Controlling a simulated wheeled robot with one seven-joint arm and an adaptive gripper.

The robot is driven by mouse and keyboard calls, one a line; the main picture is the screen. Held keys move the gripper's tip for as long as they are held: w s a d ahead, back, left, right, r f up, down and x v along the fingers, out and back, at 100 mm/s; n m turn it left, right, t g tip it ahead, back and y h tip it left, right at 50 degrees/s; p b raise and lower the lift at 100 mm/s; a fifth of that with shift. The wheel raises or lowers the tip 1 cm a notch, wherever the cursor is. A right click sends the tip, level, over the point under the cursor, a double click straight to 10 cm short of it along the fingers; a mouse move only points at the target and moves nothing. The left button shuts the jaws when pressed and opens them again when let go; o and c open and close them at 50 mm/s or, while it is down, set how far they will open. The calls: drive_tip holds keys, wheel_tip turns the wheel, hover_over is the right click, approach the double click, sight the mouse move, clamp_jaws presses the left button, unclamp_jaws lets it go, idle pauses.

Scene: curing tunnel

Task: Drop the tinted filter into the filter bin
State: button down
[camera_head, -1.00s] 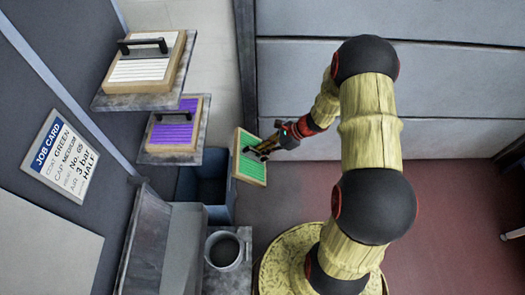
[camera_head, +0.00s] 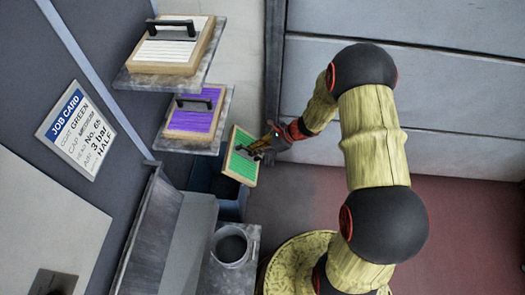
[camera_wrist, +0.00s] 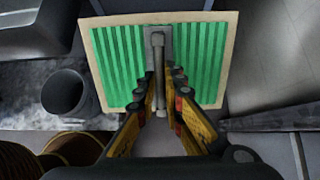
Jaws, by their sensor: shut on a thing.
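My gripper (camera_head: 268,142) is shut on the handle of a green pleated filter (camera_head: 240,160) with a pale wooden frame. The wrist view shows the filter (camera_wrist: 118,62) filling the upper middle, with the handle (camera_wrist: 158,75) upright between the fingers of my gripper (camera_wrist: 160,103). In the head view the filter is tilted and overlaps a dark blue open bin (camera_head: 232,203), hiding part of its opening. I cannot tell its exact height above the bin. No label shows on the bin.
A white filter (camera_head: 172,45) and a purple filter (camera_head: 196,110) rest on two wall shelves to the left. A grey cup (camera_head: 231,246) stands on a ledge in front of the bin. A job card (camera_head: 76,129) reading GREEN hangs on the left wall. Floor at right is clear.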

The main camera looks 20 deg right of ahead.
sight(243, 146)
drive_tip(key=w+a+f+b, duration=0.3)
drive_tip(key=w+a+b, duration=0.1)
drive_tip(key=a, duration=0.7)
drive_tip(key=shift+w+a, duration=0.4)
drive_tip(key=shift+w, duration=0.05)
drive_tip(key=shift+f, duration=0.1)
drive_tip(key=c, duration=1.8)
unclamp_jaws()
drive_tip(key=v, duration=1.2)
